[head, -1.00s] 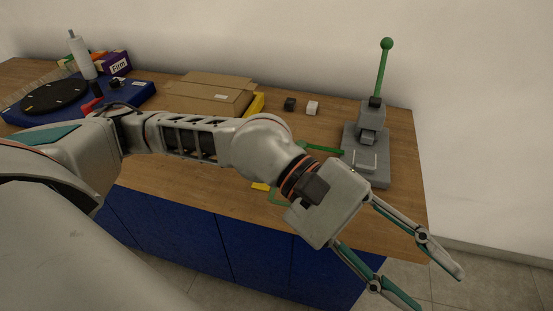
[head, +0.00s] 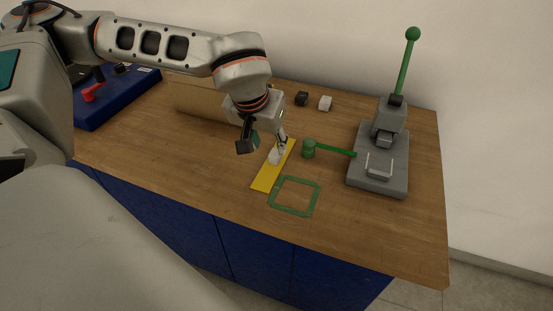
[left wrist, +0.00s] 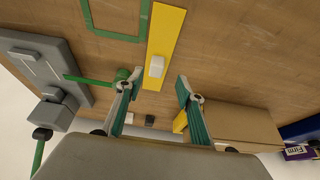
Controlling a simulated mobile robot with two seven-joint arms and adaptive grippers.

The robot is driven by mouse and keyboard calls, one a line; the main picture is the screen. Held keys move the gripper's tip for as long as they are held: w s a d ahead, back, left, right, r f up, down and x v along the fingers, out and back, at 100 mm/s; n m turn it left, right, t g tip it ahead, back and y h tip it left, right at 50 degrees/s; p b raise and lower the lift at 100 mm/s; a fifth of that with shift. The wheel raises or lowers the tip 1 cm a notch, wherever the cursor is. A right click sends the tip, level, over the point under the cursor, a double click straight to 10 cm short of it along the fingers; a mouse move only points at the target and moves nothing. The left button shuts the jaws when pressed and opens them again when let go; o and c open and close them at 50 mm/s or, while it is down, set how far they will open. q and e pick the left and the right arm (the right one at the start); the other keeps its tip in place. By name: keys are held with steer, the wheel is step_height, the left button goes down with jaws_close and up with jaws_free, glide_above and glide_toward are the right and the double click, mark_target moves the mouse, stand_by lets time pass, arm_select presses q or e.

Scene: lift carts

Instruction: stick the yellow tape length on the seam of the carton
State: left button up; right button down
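A long flat yellow strip (head: 267,179), which looks like the yellow tape length, lies on the table with a small white block (head: 275,156) on it. In the left wrist view the strip (left wrist: 167,30) and white block (left wrist: 156,66) lie ahead of my fingers. My left gripper (head: 265,143) is over the strip's far part; its fingers (left wrist: 158,86) are wide apart with nothing held. The brown carton (head: 197,98) stands to the left behind my arm, which hides much of it; its side shows in the left wrist view (left wrist: 235,123). The seam is not clear. My right gripper is not in view.
A green square outline (head: 294,196) is on the table right of the strip. A green hammer-shaped tool (head: 310,150) lies beside a grey lever press (head: 378,165). Black (head: 301,98) and white (head: 325,103) blocks stand behind. The front right tabletop is clear.

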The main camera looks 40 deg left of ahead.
mark_target(275, 152)
arm_select(q)
steer(key=shift+x, duration=0.8)
steer(key=x, duration=0.1)
steer(key=b+x, duration=0.1)
steer(key=x, duration=0.2)
steer(key=shift+w+d, duration=0.3)
steer(key=shift+w+f, duration=0.1)
steer(key=shift+f, duration=0.05)
steer(key=shift+c, duration=0.5)
steer(key=c, duration=0.7)
jaws_close()
